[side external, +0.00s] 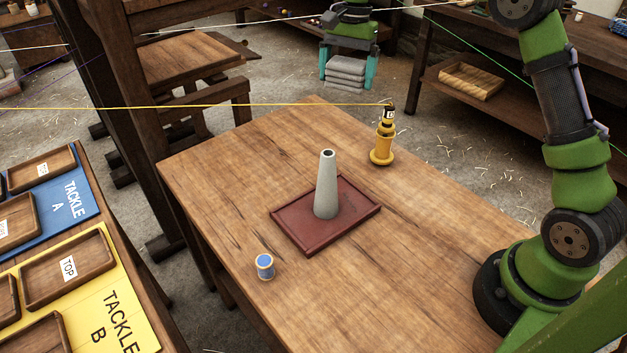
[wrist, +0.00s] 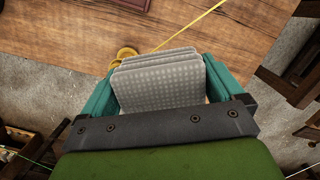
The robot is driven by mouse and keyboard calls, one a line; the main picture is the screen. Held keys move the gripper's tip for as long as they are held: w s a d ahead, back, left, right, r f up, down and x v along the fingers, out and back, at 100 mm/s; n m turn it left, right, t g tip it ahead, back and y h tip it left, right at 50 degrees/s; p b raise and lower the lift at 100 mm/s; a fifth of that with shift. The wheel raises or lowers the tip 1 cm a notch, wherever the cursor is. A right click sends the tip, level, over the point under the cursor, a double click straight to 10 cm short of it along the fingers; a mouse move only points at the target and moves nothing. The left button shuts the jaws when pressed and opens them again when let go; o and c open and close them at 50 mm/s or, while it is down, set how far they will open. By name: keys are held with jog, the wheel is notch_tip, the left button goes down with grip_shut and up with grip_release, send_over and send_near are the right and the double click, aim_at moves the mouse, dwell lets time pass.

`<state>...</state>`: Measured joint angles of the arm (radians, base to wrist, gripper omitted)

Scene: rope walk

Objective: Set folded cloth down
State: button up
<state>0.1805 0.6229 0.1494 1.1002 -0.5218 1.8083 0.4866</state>
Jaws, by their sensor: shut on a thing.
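The folded cloth (side external: 346,72) is a grey stack of several layers. My gripper (side external: 348,65), with teal fingers, is shut on it beyond the far edge of the wooden table (side external: 230,200). In the side view the cloth appears in the air past the table, with the floor behind it. In the wrist view the cloth (wrist: 160,82) sits between the two teal fingers (wrist: 160,90), its dimpled face toward the camera. The table edge shows past it.
A grey cone (side external: 327,185) stands on a dark red tray (side external: 290,232) mid-table. A yellow spool post (side external: 383,146) holds a taut yellow line near the far edge. The table's left and right parts are clear.

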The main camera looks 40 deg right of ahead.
jog(key=w+d+f+m+t, duration=0.1)
jog(key=w+f+m, duration=0.3)
jog(key=f+m, duration=0.3)
jog(key=m+t, duration=0.1)
jog(key=m, duration=1)
send_over(324, 137)
notch_tip(324, 137, down, 3)
jog(key=shift+m+h, duration=0.4)
jog(key=shift+h, duration=0.1)
jog(key=f, duration=0.9)
jog(key=shift+s+d+f, duration=0.15)
jog(key=shift+s+f, duration=0.05)
jog(key=shift+f, duration=0.2)
jog(key=o, duration=0.7)
jog(key=shift+f, duration=0.15)
